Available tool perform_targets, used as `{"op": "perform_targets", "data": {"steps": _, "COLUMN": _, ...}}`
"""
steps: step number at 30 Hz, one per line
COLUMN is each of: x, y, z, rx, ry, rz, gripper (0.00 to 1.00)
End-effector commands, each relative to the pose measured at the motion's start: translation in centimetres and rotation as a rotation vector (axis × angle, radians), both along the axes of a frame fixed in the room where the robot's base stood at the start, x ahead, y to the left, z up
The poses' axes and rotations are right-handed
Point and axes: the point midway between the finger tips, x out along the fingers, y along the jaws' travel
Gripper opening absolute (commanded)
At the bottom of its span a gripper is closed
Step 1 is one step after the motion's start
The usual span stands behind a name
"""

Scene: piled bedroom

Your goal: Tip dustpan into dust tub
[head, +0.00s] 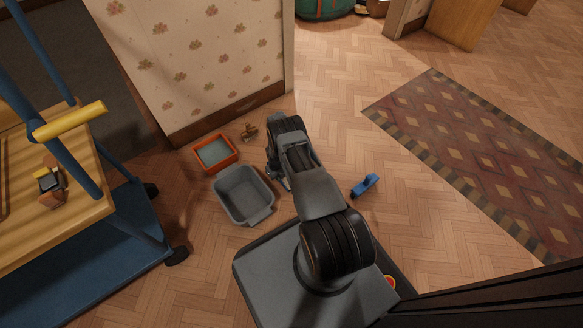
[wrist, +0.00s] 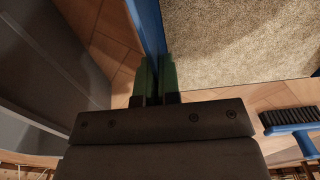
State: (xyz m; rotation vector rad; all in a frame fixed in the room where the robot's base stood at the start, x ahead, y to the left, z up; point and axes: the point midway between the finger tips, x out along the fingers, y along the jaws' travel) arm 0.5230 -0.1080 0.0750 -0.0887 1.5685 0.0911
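My gripper (wrist: 156,80) has its green fingers closed on a thin blue edge, which I take to be the dustpan's side (wrist: 147,22). Beside that edge is a beige, speckled surface, apparently dust in the pan. In the head view my arm hides most of the dustpan; only a bit of blue (head: 285,183) shows beside the arm's end. A grey open tub (head: 262,214), apparently the dust tub, stands on the floor just left of it. Its inside looks empty. Grey walls, probably the tub's, show at the left of the wrist view (wrist: 45,70).
A blue brush (head: 366,185) lies on the floor to the right. An orange-rimmed tray (head: 235,160) and a small brown object (head: 249,132) lie by the papered wall. A blue-framed trolley (head: 90,235) stands left.

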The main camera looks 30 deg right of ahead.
Motion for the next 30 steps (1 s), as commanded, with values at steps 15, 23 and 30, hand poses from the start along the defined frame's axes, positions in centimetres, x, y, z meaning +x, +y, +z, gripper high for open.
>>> {"op": "perform_targets", "data": {"steps": 15, "x": 0.1, "y": 0.0, "z": 1.6, "rx": 0.000, "ry": -0.001, "rz": 0.000, "gripper": 0.00}}
{"op": "perform_targets", "data": {"steps": 23, "x": 0.1, "y": 0.0, "z": 3.2, "rx": 0.000, "ry": -0.001, "rz": 0.000, "gripper": 0.00}}
{"op": "perform_targets", "data": {"steps": 30, "x": 0.0, "y": 0.0, "z": 4.6, "rx": 0.000, "ry": 0.000, "rz": 0.000, "gripper": 0.00}}
